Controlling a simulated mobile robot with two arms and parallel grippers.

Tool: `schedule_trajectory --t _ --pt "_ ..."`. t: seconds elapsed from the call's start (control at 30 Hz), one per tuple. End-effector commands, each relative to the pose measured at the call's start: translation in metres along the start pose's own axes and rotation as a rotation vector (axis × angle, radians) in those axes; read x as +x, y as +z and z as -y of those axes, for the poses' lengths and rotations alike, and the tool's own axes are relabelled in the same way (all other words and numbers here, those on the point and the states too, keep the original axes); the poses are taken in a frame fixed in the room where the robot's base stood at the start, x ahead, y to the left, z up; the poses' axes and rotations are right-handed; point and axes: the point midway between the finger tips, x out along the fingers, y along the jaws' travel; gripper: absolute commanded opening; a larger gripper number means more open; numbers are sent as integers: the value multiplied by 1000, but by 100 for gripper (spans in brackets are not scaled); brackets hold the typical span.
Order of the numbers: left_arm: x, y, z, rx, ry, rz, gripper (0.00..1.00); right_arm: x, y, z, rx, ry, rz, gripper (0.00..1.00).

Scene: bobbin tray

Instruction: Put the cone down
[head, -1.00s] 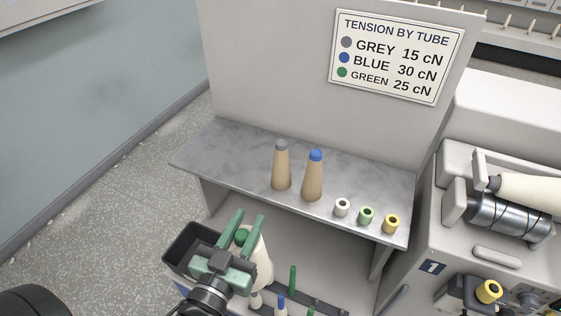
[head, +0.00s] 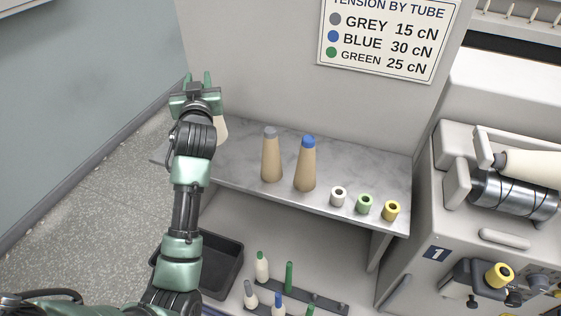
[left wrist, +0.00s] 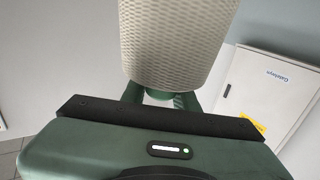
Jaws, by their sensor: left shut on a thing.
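My left gripper (head: 197,82) is shut on the cone (head: 222,128), which has pale cream yarn. In the head view the gripper and wrist hide most of the cone; only a strip shows at their right, over the left end of the grey shelf (head: 240,165). The left wrist view shows the cone's woven yarn (left wrist: 180,40) close up. I cannot tell whether its base touches the shelf. My right gripper is not in view.
A grey-tipped tube (head: 271,158) and a blue-tipped tube (head: 306,165) stand on the shelf. White (head: 338,197), green (head: 364,204) and yellow (head: 391,211) spools stand at its right. A black tray (head: 222,262) lies below. A tension sign (head: 388,38) hangs behind.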

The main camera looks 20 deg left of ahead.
Motion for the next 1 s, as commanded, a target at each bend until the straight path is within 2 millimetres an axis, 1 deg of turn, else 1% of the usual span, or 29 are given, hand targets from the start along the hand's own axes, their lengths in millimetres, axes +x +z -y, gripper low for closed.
schedule_trajectory --t 0.03,0.1,0.23,0.4,0.53,0.63,0.73,0.77,1.0 --pt "15 -18 7 -3 -27 -12 0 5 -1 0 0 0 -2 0" --pt "30 -36 17 0 -60 -12 0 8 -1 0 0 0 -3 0" --pt "50 -66 33 3 -107 -12 0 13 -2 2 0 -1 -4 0" --pt "64 -90 47 6 -142 -10 0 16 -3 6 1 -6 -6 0" --pt "68 -98 52 8 -152 -10 0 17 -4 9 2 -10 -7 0" --pt "68 -96 52 9 -153 -8 0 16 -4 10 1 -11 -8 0" --pt "68 -80 52 12 -154 -4 0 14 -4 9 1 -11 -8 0" --pt "68 -74 52 12 -153 -3 0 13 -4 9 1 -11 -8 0" --pt "66 -9 50 12 -151 -1 0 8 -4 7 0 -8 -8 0"
